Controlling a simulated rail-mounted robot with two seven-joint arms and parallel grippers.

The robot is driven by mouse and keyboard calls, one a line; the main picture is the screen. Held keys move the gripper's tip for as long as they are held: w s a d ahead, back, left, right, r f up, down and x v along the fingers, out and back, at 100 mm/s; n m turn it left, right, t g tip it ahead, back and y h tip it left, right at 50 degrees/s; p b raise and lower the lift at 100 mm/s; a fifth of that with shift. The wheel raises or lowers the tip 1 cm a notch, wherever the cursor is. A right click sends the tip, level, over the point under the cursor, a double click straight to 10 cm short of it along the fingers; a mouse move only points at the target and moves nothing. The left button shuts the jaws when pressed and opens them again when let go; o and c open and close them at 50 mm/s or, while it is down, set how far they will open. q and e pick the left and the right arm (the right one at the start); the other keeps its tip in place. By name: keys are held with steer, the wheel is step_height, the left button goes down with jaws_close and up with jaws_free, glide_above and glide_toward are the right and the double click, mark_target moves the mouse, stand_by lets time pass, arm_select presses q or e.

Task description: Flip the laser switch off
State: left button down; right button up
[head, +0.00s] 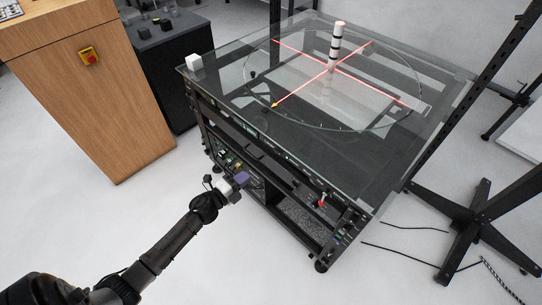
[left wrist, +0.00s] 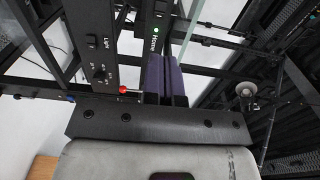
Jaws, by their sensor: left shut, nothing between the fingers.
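My left gripper (head: 241,178) has purple fingers and is shut and empty, in front of the black control rack under the glass table. In the left wrist view its shut fingers (left wrist: 165,75) point up at a black panel strip (left wrist: 157,38) with a lit green light and small lettering, too small to read surely. Part of that strip is hidden behind the fingers. I cannot make out the laser switch's lever or whether the fingers touch it. Red laser lines (head: 290,93) cross on the glass turntable (head: 395,75), so the laser shows lit. My right gripper is not in view.
A red ball-ended lever (left wrist: 123,89) stands left of the fingers; a panel (left wrist: 92,50) with knobs hangs beyond it. A striped post (head: 336,42) stands on the turntable. A wooden cabinet (head: 90,110) is at left.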

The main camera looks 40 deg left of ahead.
mark_target(276, 152)
arm_select(q)
steer(key=w, duration=0.4)
steer(key=w+b, duration=0.1)
steer(key=w, duration=0.3)
steer(key=w+d+b, duration=0.1)
steer(key=w, duration=0.4)
steer(key=shift+w+d+b, duration=0.15)
steer(key=shift+w+b, duration=0.15)
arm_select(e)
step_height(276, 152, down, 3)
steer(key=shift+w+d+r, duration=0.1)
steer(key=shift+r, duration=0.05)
